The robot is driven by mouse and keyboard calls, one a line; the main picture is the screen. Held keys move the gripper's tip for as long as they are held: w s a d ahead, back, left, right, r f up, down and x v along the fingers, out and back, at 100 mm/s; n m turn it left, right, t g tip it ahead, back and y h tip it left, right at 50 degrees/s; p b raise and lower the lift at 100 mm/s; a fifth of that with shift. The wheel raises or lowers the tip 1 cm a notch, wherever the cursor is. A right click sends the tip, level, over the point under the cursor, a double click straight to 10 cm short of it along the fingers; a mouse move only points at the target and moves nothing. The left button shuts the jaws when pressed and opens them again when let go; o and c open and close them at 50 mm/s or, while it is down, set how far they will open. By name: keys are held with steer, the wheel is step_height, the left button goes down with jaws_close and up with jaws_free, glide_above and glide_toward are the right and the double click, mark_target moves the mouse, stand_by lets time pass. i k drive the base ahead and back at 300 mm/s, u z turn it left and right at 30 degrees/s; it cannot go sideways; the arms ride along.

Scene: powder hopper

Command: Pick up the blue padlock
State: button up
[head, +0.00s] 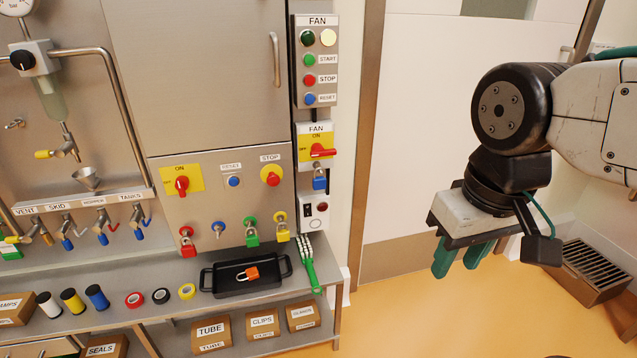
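The blue padlock (320,183) hangs by its shackle just below the red-handled FAN switch (318,150) on the narrow panel at the right of the cabinet. Whether the shackle passes through the switch is too small to tell. My gripper (461,258) is to the right of the padlock and lower in the picture, apart from it. Its two teal fingers point down with a gap between them, open and empty.
Red (187,246), green (252,236) and yellow (282,231) padlocks hang on the cabinet front. A black tray (222,289) with an orange padlock (249,274) and a green-handled brush (309,268) lie on the steel shelf. The floor (440,315) below my gripper is clear.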

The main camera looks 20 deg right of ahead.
mark_target(320, 183)
steer(key=u, duration=1.55)
steer(key=i, duration=1.15)
steer(key=z, duration=2.7)
